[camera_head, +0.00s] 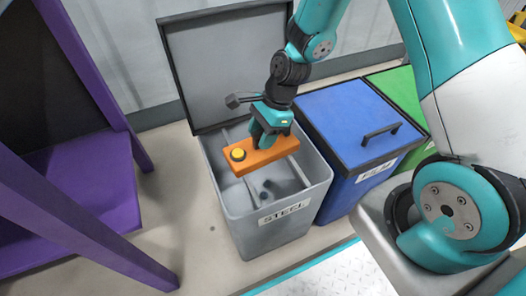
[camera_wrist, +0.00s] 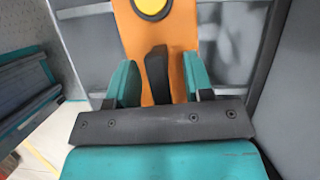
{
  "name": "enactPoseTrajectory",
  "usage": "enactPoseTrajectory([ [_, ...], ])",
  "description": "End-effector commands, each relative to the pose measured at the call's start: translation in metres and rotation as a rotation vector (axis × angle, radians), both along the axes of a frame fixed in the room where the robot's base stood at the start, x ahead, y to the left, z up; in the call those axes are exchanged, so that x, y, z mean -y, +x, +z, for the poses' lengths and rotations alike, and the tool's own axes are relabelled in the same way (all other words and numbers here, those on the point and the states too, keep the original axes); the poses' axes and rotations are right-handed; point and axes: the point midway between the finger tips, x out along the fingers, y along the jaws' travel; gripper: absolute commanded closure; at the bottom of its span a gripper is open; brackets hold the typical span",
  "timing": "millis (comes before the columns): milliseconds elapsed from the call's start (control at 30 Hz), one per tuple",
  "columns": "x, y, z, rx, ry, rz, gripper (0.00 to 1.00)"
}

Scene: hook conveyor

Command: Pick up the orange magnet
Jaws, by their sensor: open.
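The orange magnet (camera_head: 262,159) is a flat bar with a round yellow button (camera_head: 238,154) near its left end. It lies across the mouth of the grey bin marked STEEL (camera_head: 241,213). The handle is hidden by the gripper in the head view.
The STEEL bin's lid (camera_head: 222,65) stands open behind it, and small dark pieces (camera_head: 268,185) lie inside. A closed blue bin (camera_head: 345,115) and a green one (camera_head: 402,88) stand to the right. A purple frame (camera_head: 105,190) is at left, with bare floor between.

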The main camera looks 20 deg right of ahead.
Motion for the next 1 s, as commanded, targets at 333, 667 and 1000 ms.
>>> enactPoseTrajectory([
  [333, -0.0038, -0.0003, -0.0090, 0.001, 0.000, 0.000, 0.65],
  [667, -0.0038, -0.0005, -0.0089, 0.000, 0.000, 0.000, 1.00],
  [1000, -0.0037, -0.0007, -0.0090, 0.000, 0.000, 0.000, 1.00],
])
